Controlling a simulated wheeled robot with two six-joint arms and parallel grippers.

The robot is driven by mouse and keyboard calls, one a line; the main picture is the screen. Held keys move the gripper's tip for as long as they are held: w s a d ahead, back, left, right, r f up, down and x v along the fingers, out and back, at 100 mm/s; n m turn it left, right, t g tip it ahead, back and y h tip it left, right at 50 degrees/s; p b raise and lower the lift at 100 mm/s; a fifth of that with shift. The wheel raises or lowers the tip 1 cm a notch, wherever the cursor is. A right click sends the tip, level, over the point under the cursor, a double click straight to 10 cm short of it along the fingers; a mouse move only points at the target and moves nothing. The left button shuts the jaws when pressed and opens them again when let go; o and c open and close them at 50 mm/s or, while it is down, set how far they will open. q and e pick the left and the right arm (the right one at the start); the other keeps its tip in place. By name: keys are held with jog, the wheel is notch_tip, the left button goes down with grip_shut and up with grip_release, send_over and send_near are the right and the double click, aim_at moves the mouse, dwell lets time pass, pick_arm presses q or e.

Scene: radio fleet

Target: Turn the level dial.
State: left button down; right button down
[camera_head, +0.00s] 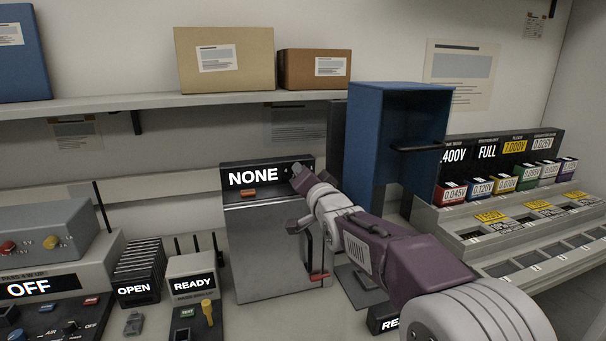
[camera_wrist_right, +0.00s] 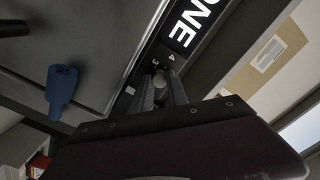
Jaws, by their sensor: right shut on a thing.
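The grey metal unit (camera_head: 268,250) stands at the middle of the bench. Its black top panel reads NONE (camera_head: 253,177). My right gripper (camera_head: 301,178) reaches the right end of this panel. In the right wrist view the two fingers (camera_wrist_right: 162,84) are shut around the small dial (camera_wrist_right: 160,76) at the panel, beside the printed marks 3 and 4. The fingers and the gripper body cover most of the dial, so its pointer cannot be read. My left gripper is not in view.
A red-tipped lever (camera_head: 318,275) sits on the unit's right side, below my right arm. A tall blue open box (camera_head: 368,150) stands close to the right. A READY device (camera_head: 193,286) stands at the left. Cartons (camera_head: 240,75) rest on the shelf above.

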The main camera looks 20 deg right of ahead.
jog(key=shift+m, duration=1.1)
jog(key=c, duration=1.3)
grip_release()
jog(key=shift+f, duration=0.1)
